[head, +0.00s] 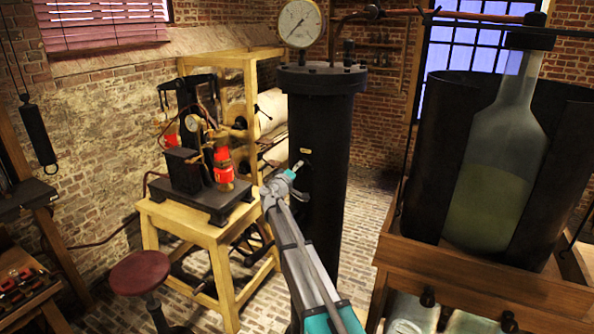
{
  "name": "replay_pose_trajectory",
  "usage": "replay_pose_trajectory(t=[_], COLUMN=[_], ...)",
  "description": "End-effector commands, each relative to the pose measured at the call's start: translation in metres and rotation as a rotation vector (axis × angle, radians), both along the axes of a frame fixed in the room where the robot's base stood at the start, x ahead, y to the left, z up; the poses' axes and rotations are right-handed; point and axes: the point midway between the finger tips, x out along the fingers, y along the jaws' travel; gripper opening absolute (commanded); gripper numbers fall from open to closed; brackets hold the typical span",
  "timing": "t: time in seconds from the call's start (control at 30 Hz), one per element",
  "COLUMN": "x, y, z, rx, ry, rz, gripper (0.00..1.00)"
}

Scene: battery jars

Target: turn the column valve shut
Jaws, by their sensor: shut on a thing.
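The column (329,125) is a tall black cylinder with a bolted flange and a round white gauge (300,23) on top. My arm reaches up from the bottom centre. My gripper (297,167) is small in the picture, at the left side of the column's face, just below a small brass plate (306,151). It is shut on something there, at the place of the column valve. The valve's handle is mostly hidden by the jaws and too small to make out, so its turn angle cannot be told.
A wooden stand (187,222) at left carries a black pump apparatus (187,171) with red cylinders. A red stool (141,271) stands in front. At right, a large glass bottle (496,160) stands in a dark open shell on a wooden bench (480,270), close beside the column.

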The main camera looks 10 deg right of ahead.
Motion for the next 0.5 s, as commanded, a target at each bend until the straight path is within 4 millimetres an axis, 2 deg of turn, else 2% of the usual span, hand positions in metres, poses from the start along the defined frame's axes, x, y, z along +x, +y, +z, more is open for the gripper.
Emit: replay_pose_trajectory(t=[0.13, 0.17, 0.3, 0.33, 0.5], x=[-0.0001, -0.0001, -0.0001, -0.0001, -0.0001], y=[-0.0007, -0.0007, -0.0004, -0.0004, 0.0000], z=[-0.0002, -0.0002, -0.0002, -0.0002, -0.0001], rx=[0.002, 0.003, 0.001, 0.001, 0.000], ry=[-0.001, 0.000, 0.000, 0.001, 0.000], rz=[-0.002, -0.002, -0.002, -0.002, -0.001], gripper=[0.05, 0.58, 0.84, 0.88, 0.88])
